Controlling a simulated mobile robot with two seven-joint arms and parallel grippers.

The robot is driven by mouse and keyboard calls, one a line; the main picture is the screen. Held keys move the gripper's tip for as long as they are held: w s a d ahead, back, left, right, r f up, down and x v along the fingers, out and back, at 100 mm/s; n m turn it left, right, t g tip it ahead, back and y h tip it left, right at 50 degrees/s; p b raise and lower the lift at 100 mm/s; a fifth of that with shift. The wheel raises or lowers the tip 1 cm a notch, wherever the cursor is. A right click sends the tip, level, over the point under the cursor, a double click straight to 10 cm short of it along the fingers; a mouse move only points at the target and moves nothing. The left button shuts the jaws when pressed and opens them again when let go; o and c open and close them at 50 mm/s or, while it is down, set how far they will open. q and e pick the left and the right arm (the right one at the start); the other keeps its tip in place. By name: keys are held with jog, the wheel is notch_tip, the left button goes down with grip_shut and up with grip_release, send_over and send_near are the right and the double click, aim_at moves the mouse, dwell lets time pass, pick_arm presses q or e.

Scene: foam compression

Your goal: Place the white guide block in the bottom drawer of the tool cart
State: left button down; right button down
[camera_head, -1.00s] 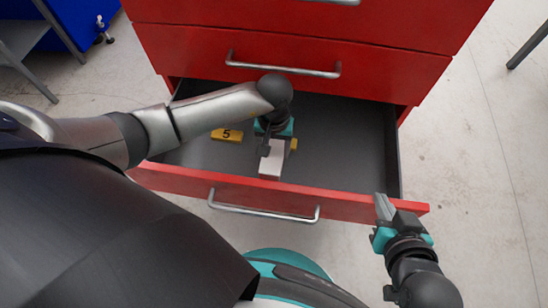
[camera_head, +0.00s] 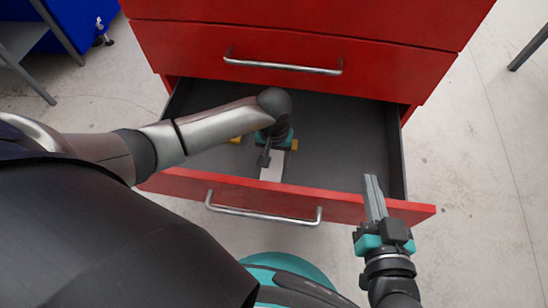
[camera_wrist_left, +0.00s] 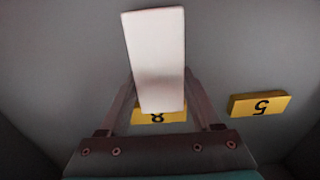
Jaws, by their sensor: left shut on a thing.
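The white guide block (camera_head: 272,173) is inside the open bottom drawer (camera_head: 340,140) of the red tool cart (camera_head: 290,30). My left gripper (camera_head: 266,160) reaches down into the drawer and is shut on the block. The left wrist view shows the white block (camera_wrist_left: 155,55) between the two fingers (camera_wrist_left: 158,85), its far end sticking out beyond them. Whether the block touches the drawer floor cannot be told. My right gripper (camera_head: 373,190) is outside the drawer, by the right part of its front, with its fingers together and empty.
A yellow block marked 5 (camera_wrist_left: 260,104) lies on the drawer floor beside the white block. A yellow block marked 8 (camera_wrist_left: 158,117) is partly hidden behind the white block. The drawer's right half is clear. The drawer front has a metal handle (camera_head: 262,214).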

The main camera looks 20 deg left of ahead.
pick_arm(q)
jog(key=shift+f, duration=0.15)
pick_arm(e)
jog(key=shift+s+a, duration=0.1)
pick_arm(q)
jog(key=shift+c, duration=0.4)
grip_release()
pick_arm(e)
jog(key=shift+r, duration=0.15)
